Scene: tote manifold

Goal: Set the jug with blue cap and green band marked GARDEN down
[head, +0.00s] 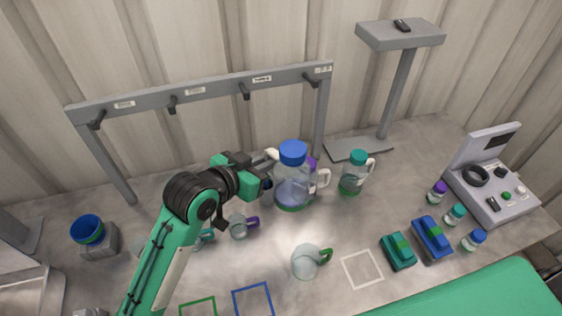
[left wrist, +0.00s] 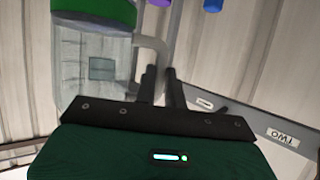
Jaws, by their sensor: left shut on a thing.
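The jug with blue cap and green band (head: 292,188) is clear and upright, with the green band around its base. My left gripper (head: 268,162) is shut on its pale handle, at the jug's left side. In the left wrist view the jug (left wrist: 95,60) appears inverted, green band at the top, with the handle (left wrist: 152,45) running down to the fingers (left wrist: 160,88). The jug looks larger than its neighbours and seems held above the table; any gap beneath is hard to judge. The GARDEN marking cannot be read. My right gripper is not in view.
A purple-capped jug (head: 313,164) stands partly hidden behind it; a teal-capped jug (head: 354,175) stands to the right. Clear mugs (head: 305,262) stand in front. A hook rail (head: 200,90) stands behind. White (head: 345,262) and blue (head: 236,300) outlines mark bare table in front.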

